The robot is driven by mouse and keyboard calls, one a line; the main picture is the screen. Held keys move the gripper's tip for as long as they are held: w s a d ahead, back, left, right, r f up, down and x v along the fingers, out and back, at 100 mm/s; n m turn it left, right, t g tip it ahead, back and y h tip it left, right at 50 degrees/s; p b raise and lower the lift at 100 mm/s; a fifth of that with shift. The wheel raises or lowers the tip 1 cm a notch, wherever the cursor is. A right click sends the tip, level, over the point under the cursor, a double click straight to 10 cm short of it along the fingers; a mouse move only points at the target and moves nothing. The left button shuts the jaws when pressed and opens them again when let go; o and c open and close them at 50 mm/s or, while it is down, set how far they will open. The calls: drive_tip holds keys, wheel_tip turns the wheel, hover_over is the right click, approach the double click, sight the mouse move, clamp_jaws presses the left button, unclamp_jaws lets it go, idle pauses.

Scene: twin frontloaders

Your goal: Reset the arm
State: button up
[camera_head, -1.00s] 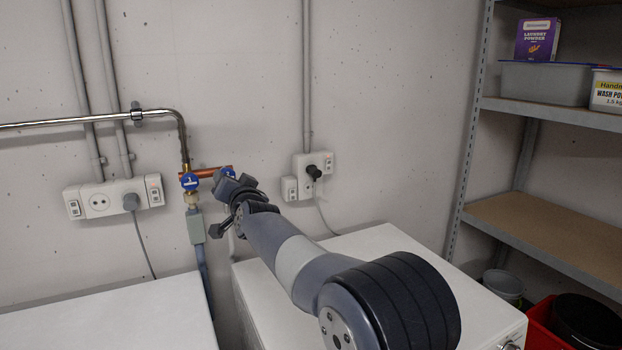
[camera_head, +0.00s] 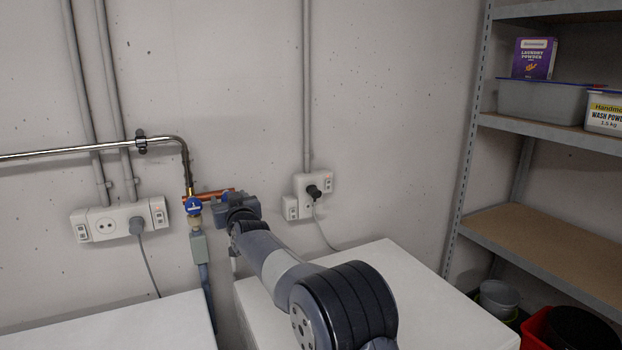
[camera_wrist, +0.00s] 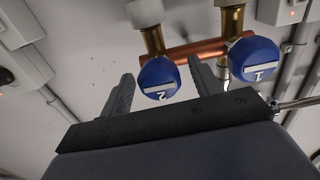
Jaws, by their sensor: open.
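My gripper (camera_wrist: 160,95) shows in the wrist view with its two fingers apart and nothing held between them. A blue valve knob marked 2 (camera_wrist: 158,78) appears between the fingers, and I cannot tell how far beyond them it lies. A blue valve knob marked 1 (camera_wrist: 254,59) is to the right, beyond the right finger. In the head view my arm reaches over the right white machine toward the wall pipes. One blue knob (camera_head: 193,205) shows left of my gripper there; the other is hidden behind my gripper.
The left white machine (camera_head: 120,325) and right white machine (camera_head: 385,265) stand below. Sockets with plugs (camera_head: 120,222) are on the wall. A metal shelf (camera_head: 560,240) with a laundry powder box (camera_head: 534,58) is at the right. The right machine's top has free room.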

drive_tip(key=n+p, duration=0.1)
drive_tip(key=n, duration=0.1)
drive_tip(key=n+p, duration=0.1)
drive_tip(key=p, duration=0.1)
drive_tip(key=n+p, duration=0.2)
drive_tip(key=shift+r+n, duration=0.25)
drive_tip(key=shift+n, duration=0.05)
drive_tip(key=n+p, duration=0.3)
drive_tip(key=p, duration=0.2)
drive_tip(key=shift+a+n, duration=0.1)
drive_tip(key=shift+n, duration=0.2)
drive_tip(key=shift+f+n+p, duration=0.2)
drive_tip(key=shift+n+p, duration=0.3)
drive_tip(key=shift+p, duration=0.2)
drive_tip(key=shift+s, duration=0.1)
drive_tip(key=shift+f, duration=0.15)
